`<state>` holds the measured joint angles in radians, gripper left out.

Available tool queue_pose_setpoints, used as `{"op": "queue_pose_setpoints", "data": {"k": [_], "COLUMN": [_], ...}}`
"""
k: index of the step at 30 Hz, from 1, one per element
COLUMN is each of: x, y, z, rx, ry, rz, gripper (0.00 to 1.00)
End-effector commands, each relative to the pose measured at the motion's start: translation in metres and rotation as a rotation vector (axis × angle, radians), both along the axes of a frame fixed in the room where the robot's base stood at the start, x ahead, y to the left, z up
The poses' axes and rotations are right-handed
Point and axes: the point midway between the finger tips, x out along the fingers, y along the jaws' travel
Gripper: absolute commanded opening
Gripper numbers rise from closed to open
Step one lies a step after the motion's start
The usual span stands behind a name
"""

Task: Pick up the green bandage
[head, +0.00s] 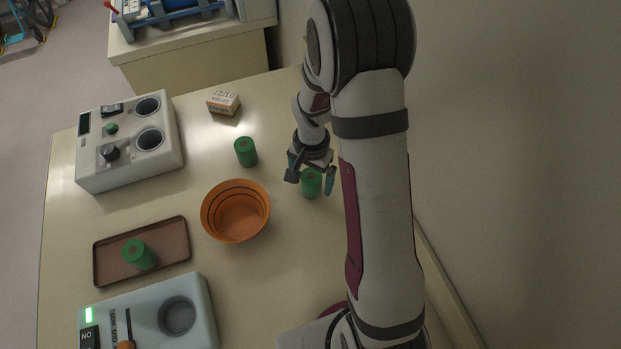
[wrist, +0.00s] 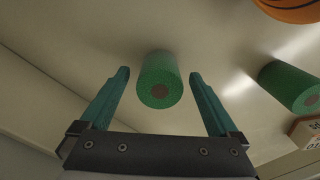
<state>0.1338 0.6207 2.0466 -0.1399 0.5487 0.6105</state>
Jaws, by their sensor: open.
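Three green bandage rolls show in the head view. One bandage (head: 311,184) stands on the table at my gripper (head: 311,182). In the wrist view this bandage (wrist: 159,80) lies between the two teal fingers of my gripper (wrist: 160,85), with a gap on each side. The gripper is open and holds nothing. A second bandage (head: 245,151) stands left of the gripper, and it also shows at the right of the wrist view (wrist: 290,87). A third bandage (head: 139,254) is on the brown tray (head: 182,240).
An orange bowl (head: 236,211) stands left of the gripper and looks empty. A small box (head: 223,102) is at the back. Two grey devices with round wells (head: 130,170) (head: 207,310) stand at the left and front. A wall is at the right.

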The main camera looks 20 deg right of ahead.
Motion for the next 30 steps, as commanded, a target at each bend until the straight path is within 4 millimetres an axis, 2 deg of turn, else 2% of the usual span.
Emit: {"op": "queue_pose_setpoints", "data": {"k": [3, 9, 11, 24, 25, 30], "x": [-0.0008, -0.0003, -0.0003, -0.0005, -0.0005, -0.0004], "y": [0.0000, 0.0000, 0.0000, 0.0000, 0.0000, 0.0000], "z": [-0.0136, -0.0144, -0.0143, -0.0140, -0.0140, -0.0139], "rx": [0.000, 0.000, 0.000, -0.001, -0.001, -0.001], "ry": [0.002, 0.000, 0.000, 0.001, 0.001, 0.001], "rz": [0.001, 0.001, 0.001, 0.001, 0.001, 0.001], "gripper": [0.96, 0.96, 0.87, 0.08, 0.04, 0.04]}}
